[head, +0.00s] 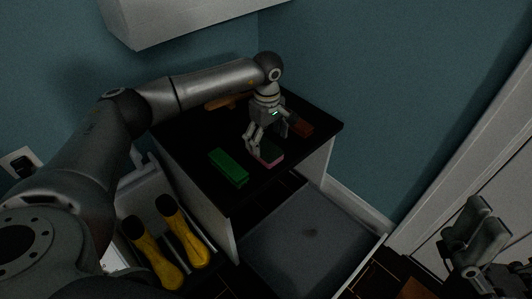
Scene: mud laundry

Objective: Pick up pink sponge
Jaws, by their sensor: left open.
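The pink sponge (271,153) lies on the black top of a small cabinet (195,141). Its top looks pink and its side edge dark green. My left gripper (262,150) comes down from above and is open, with its fingers at the left and back of the sponge. I cannot tell whether the fingers touch it. My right gripper (472,232) is at the lower right, far from the cabinet top, and its finger opening is not clear.
A green block (228,168) lies left of the sponge. A reddish-brown block (299,124) and a wooden-coloured item (226,102) lie farther back. An open drawer (310,232) juts out below. Blue walls close in behind.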

